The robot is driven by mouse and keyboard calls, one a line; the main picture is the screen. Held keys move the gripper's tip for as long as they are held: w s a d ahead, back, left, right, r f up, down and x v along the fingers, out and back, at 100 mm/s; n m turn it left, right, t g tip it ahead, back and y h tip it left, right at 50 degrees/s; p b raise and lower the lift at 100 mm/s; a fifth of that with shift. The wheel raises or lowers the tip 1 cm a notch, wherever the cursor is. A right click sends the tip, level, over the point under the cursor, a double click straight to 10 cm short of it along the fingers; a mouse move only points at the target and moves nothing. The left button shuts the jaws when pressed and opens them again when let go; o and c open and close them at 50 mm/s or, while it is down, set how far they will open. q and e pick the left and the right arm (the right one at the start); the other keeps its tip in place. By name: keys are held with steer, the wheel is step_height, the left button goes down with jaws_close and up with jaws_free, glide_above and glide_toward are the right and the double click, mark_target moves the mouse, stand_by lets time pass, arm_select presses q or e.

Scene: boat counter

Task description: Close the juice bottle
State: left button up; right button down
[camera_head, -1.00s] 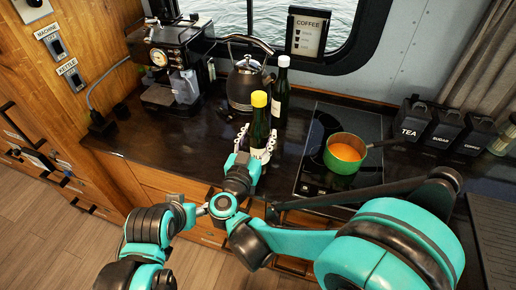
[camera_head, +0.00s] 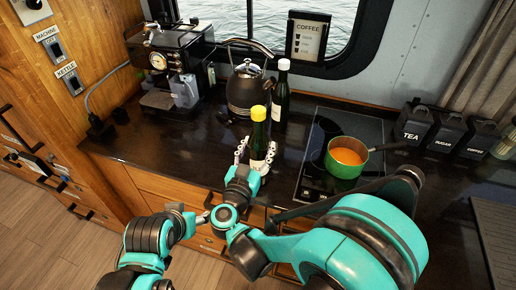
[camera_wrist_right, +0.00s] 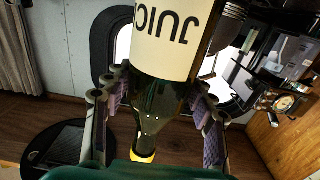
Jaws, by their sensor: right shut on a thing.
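The juice bottle (camera_head: 257,136) is dark green glass with a pale label and a yellow top (camera_head: 258,113). It stands nearly upright near the counter's front edge; whether its base touches the counter is hidden. In the right wrist view the bottle (camera_wrist_right: 160,96) appears upside down, with its JUICE label (camera_wrist_right: 166,35) above and the yellow top (camera_wrist_right: 142,157) at the lower edge. My right gripper (camera_head: 256,158) is shut on the bottle, a finger on each side. How firmly the yellow top sits cannot be told.
A dark bottle (camera_head: 281,98) and a black kettle (camera_head: 246,92) stand behind the juice bottle. A green pot (camera_head: 345,168) with orange contents sits on the hob to the right. A coffee machine (camera_head: 160,58) stands at back left. The counter left of the juice bottle is clear.

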steer(key=c, duration=1)
jaws_free()
steer(key=shift+f, duration=0.2)
steer(key=o, duration=0.4)
steer(key=shift+o, duration=0.2)
steer(key=shift+r, duration=0.1)
steer(key=shift+s+a+r, duration=0.1)
steer(key=shift+s+r, duration=0.05)
steer(key=shift+r, duration=0.05)
steer(key=p+v, duration=0.1)
steer(key=v, duration=1)
steer(key=shift+s, duration=0.35)
